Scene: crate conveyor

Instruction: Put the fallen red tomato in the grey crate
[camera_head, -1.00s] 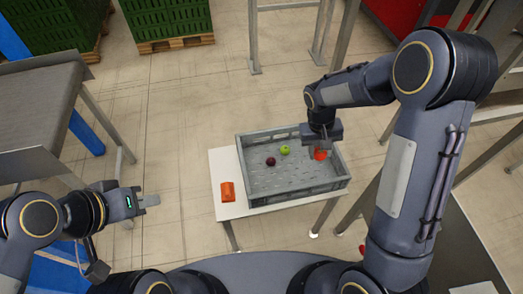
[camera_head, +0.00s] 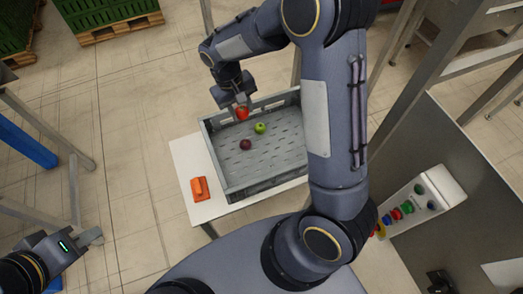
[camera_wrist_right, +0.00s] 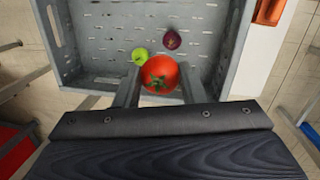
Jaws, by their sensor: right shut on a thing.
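The red tomato (camera_head: 242,113) is held by my right gripper (camera_head: 241,103) at the far side of the grey crate (camera_head: 215,170). In the right wrist view, the tomato (camera_wrist_right: 159,75) sits between the two grey fingers, stem toward the camera, with the crate (camera_wrist_right: 215,55) beneath and beyond. Its exact height over the crate's far rim is unclear. A green apple (camera_head: 260,128) and a dark red fruit (camera_head: 246,145) lie on the crate floor. My left gripper (camera_head: 92,236) is at the lower left, away from the crate; its finger gap cannot be made out.
The crate stands on a white table (camera_head: 190,155), with an orange object (camera_head: 199,189) beside it. My right arm hides the crate's right end. A panel with coloured buttons (camera_head: 410,205) is at right. Green crates on pallets stand at the upper left.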

